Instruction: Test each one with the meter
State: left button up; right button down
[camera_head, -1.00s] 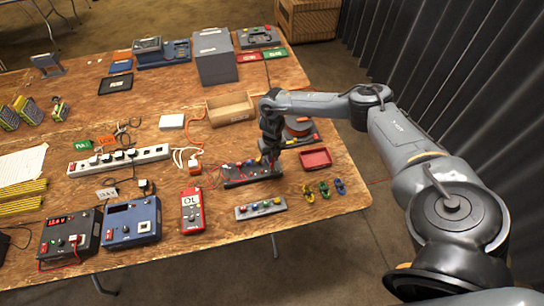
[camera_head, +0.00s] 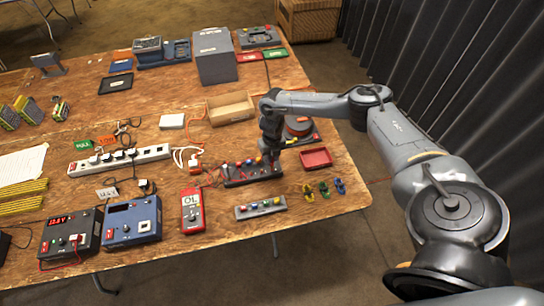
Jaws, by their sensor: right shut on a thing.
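The red meter (camera_head: 191,212) lies near the table's front edge, and its display reads OL. Right of it is a dark test block (camera_head: 238,182) with several small coloured parts along its top. My right gripper (camera_head: 270,160) is at the right end of this block, pointing down, and shut on a small part that its fingers mostly hide. I cannot tell whether that part touches the block. A grey rack (camera_head: 260,208) with several coloured parts lies in front of the block. My left gripper is not in view.
Yellow, green and blue clips (camera_head: 324,190) lie at the right edge near a red tray (camera_head: 316,157). An open cardboard box (camera_head: 230,108) stands behind. A white power strip (camera_head: 119,160) and a blue device (camera_head: 132,219) are at left. Thin cables run around the meter.

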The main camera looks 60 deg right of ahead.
jog(key=shift+f+b, duration=0.35)
jog(key=shift+f, duration=0.25)
dwell(1.0)
jog(key=shift+f, duration=0.3)
dwell(0.5)
jog(key=c, duration=0.7)
grip_release()
jog(key=shift+r, duration=0.15)
